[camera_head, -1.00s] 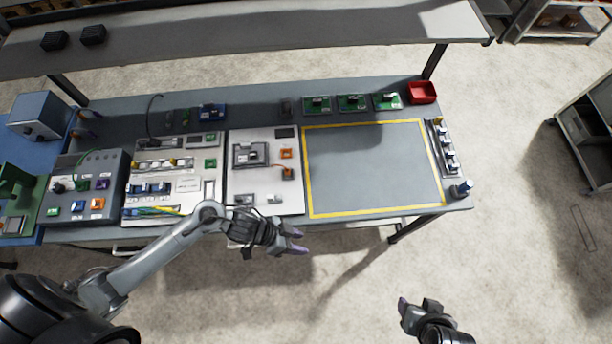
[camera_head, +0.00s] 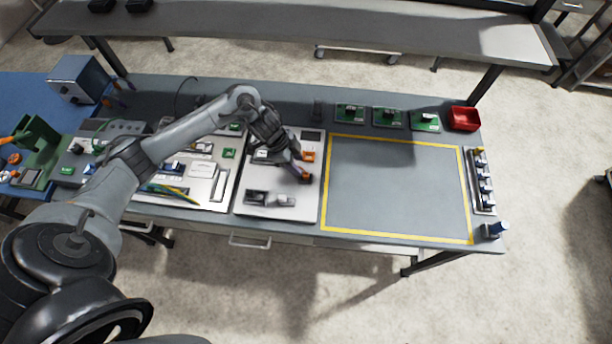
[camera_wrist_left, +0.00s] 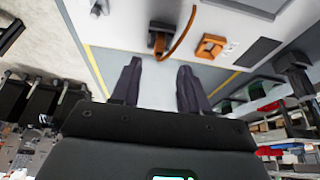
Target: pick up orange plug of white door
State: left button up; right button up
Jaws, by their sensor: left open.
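The white door (camera_head: 310,208) is a pale panel lying on the workbench, left of the yellow-outlined area. Its orange plug (camera_wrist_left: 159,42) has a dark body and an orange cable in the left wrist view. An orange socket (camera_wrist_left: 211,46) sits to its right there, and also shows in the head view (camera_head: 308,156). My left gripper (camera_head: 301,172) is over the door in the head view, partly covering the plug. In the left wrist view its dark fingers (camera_wrist_left: 160,67) are apart and empty, with the plug just beyond the gap between the tips. My right gripper is out of view.
The yellow-outlined area (camera_head: 400,190) to the right is clear. Another equipment panel (camera_head: 201,170) lies to the left, partly under my arm. A shelf (camera_head: 300,28) spans the back.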

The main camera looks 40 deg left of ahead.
aim_at(305, 174)
pick_arm(q)
jog(key=shift+x, duration=3.2)
grip_shut()
